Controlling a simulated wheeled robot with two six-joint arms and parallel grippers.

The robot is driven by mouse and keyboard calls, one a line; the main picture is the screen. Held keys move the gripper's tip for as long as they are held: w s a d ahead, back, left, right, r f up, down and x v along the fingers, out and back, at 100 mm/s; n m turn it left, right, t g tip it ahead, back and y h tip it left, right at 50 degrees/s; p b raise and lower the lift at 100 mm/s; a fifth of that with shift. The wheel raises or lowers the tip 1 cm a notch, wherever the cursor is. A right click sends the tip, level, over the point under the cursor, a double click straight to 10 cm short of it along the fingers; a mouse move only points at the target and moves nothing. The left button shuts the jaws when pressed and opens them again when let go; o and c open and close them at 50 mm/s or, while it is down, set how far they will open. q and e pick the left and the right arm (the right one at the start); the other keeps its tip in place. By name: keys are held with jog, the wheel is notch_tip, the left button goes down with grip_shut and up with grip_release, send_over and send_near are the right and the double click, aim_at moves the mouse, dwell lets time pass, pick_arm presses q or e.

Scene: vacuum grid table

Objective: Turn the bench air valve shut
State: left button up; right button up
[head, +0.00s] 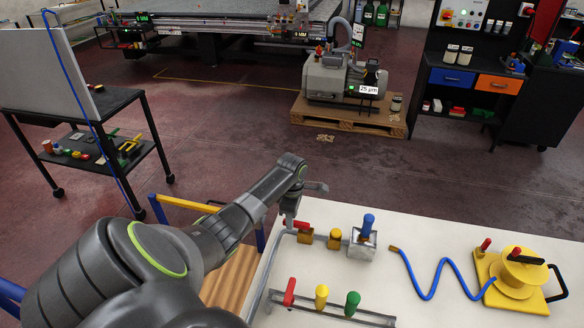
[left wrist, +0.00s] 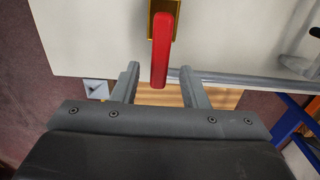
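The bench air valve has a brass body (head: 305,237) and a red lever (head: 301,224), near the back left corner of the white bench top (head: 400,290). In the left wrist view the red lever (left wrist: 162,45) points from the brass body (left wrist: 165,6) toward my gripper. My left gripper (left wrist: 160,76) is open, with the lever's free end between its two fingers in the picture. Gaps show on both sides of the lever. In the head view the left gripper (head: 304,195) is over the bench's left edge, by the lever. My right gripper is not in view.
A grey pipe runs by the valve to a yellow fitting (head: 335,238) and a metal block with a blue knob (head: 367,228). In front are red, yellow and green handles (head: 322,295). A blue hose (head: 430,285) and yellow reel (head: 515,275) lie right.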

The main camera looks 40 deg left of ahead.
pick_arm(q)
jog(key=shift+f, duration=0.75)
grip_shut()
